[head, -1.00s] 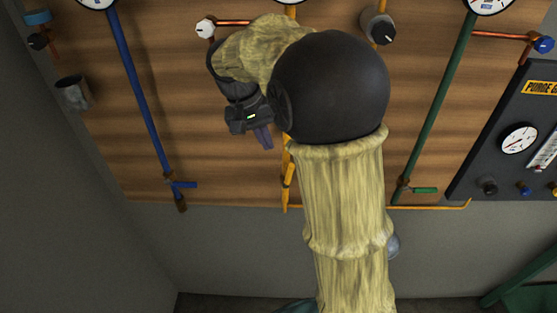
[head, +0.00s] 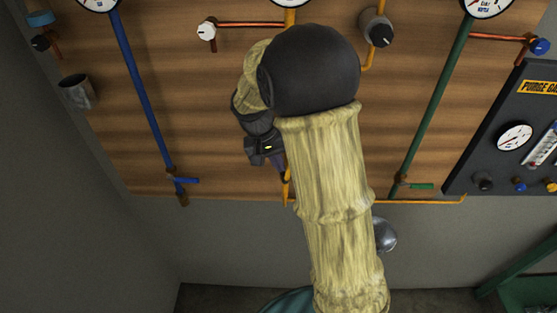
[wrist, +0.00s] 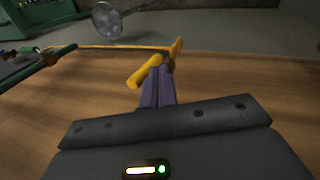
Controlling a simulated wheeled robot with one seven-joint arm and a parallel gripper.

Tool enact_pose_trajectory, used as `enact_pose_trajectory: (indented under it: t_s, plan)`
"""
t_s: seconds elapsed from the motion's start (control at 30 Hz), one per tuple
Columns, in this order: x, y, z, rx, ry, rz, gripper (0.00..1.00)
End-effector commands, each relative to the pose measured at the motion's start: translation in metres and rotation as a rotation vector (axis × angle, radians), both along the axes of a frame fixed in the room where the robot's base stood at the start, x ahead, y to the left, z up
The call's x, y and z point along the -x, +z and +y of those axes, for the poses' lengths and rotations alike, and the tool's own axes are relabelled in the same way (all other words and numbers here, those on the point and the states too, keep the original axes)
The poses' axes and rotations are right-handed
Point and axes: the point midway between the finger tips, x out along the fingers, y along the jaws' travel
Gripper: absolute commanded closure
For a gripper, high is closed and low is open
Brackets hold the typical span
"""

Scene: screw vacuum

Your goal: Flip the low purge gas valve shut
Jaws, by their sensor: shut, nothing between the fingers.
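The yellow lever valve sits at the low end of the yellow pipe (head: 287,190) on the wooden board; I take it as the low purge gas valve. In the wrist view its yellow handle (wrist: 143,76) slants just left of and against or very near the fingertips. Contact cannot be told for sure. My gripper (wrist: 160,82) is shut with its dark purple fingers together and nothing between them. In the head view my gripper (head: 283,172) points down at the yellow pipe, and my arm hides much of the valve.
A blue lever (head: 186,180) is to the left and a green lever (head: 420,186) to the right. A thin yellow pipe (head: 420,202) runs right along the board's lower edge. The dark purge gas panel (head: 480,150) is at right. A metal cup (head: 76,91) hangs at left.

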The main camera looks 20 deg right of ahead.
Motion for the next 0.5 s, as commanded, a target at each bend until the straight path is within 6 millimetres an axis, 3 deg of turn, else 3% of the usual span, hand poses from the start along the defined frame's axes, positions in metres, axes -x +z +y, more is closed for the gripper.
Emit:
enact_pose_trajectory:
  t_s: [0.33, 0.5]
  plan:
    - [0.0, -0.003, -0.001, 0.0, 0.0, 0.0, 1.0]
    - [0.004, -0.002, -0.012, -0.001, -0.001, 0.0, 1.0]
